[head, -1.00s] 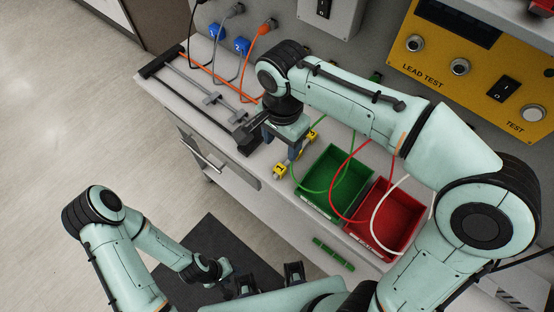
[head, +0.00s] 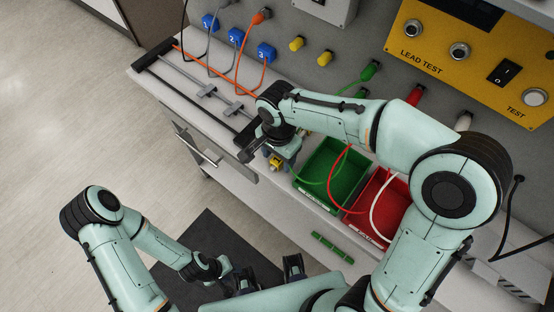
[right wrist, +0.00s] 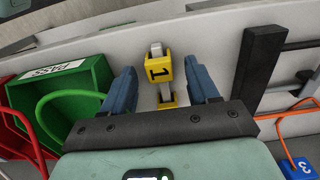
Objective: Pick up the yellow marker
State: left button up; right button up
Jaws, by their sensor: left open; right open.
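A yellow marker (right wrist: 158,69) with a black "1" and a grey part at its top lies on the pale bench top. A second yellow piece (right wrist: 167,97) shows just below it; I cannot tell whether it belongs to the same marker. In the head view a yellow marker (head: 276,163) shows beside my right gripper (head: 282,158), partly hidden by it. In the right wrist view my right gripper (right wrist: 162,72) is open, its blue fingers on either side of the marker with gaps. My left gripper (head: 268,279) is open and empty, low over the dark mat.
A green bin (head: 308,188) and a red bin (head: 358,220) with leads stand right of my right gripper. A black rail frame (head: 185,98) lies to the left. Green strips (head: 332,248) lie near the bench front edge. Numbered blue connectors (head: 267,53) are on the wall.

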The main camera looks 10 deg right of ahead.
jog(key=c, duration=1.1)
jog(key=shift+r, duration=0.1)
